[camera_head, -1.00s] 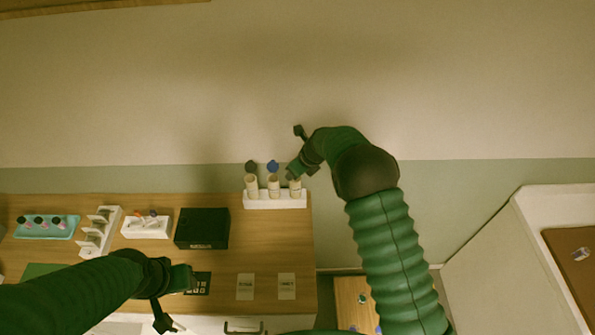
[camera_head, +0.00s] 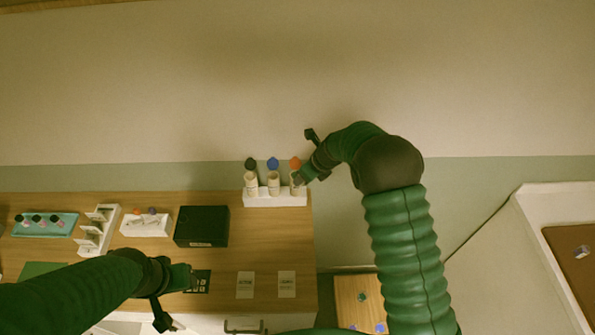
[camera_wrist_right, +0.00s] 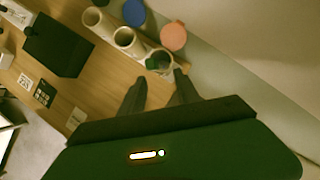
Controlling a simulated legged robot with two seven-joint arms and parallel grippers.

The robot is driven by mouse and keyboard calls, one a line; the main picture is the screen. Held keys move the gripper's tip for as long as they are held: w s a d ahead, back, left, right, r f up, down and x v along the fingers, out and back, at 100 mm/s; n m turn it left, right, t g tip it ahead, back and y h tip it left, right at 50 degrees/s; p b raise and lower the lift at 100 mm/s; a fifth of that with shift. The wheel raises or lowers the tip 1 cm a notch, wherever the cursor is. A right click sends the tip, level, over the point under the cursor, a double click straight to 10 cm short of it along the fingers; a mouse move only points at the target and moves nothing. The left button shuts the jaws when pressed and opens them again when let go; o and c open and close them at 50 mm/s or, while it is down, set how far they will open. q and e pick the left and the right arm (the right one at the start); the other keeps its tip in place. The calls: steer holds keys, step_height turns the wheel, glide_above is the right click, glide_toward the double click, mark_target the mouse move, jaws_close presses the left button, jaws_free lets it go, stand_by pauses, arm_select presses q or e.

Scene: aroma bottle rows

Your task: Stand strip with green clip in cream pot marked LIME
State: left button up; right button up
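Three cream pots stand in a row on a white base (camera_head: 262,201) at the back of the table. My right gripper (camera_head: 301,181) is at the rightmost pot (camera_head: 296,186), which also shows in the right wrist view (camera_wrist_right: 163,58). There the two fingers are apart, pointing at this pot's rim. A small dark green piece (camera_wrist_right: 152,64), probably the green clip, shows at its mouth between the fingertips; its strip cannot be made out. The pot markings are not readable. My left gripper (camera_head: 172,290) is low over the table's front; its fingers are unclear.
Dark, blue (camera_head: 273,163) and orange (camera_head: 295,163) discs stand behind the pots. A black box (camera_head: 202,226), a white holder (camera_head: 146,225) with orange and purple pieces, a white stepped rack (camera_head: 100,231) and a teal tray (camera_head: 46,225) stand left. Two white cards lie in front.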

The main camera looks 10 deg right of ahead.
arm_select(q)
steer(key=s+b+x, duration=0.2)
steer(key=b+x, duration=0.7)
steer(key=s+f+b+x, duration=0.1)
steer(key=s+b+x, duration=0.1)
steer(key=b+x, duration=0.6)
steer(key=shift+d+f+b, duration=0.35)
steer(key=shift+d+b, duration=0.1)
steer(key=shift+b, duration=0.2)
arm_select(e)
steer(key=s+d+f+n+h, duration=0.1)
steer(key=s+f+n, duration=0.2)
steer(key=s+n, duration=0.6)
steer(key=s+d+f+n+g+h, duration=0.1)
steer(key=s+f+n, duration=0.3)
steer(key=s+n, duration=0.6)
steer(key=s+d+f+n, duration=0.2)
steer(key=s+f+n, duration=0.1)
steer(key=s+n, duration=0.7)
steer(key=shift+s+f+g+h, duration=0.15)
steer(key=shift+f+g+h, duration=0.1)
steer(key=shift+g+h, duration=0.15)
arm_select(q)
steer(key=shift+a, duration=0.2)
arm_select(e)
steer(key=shift+s+a+r, duration=0.1)
arm_select(q)
steer(key=shift+d, duration=0.15)
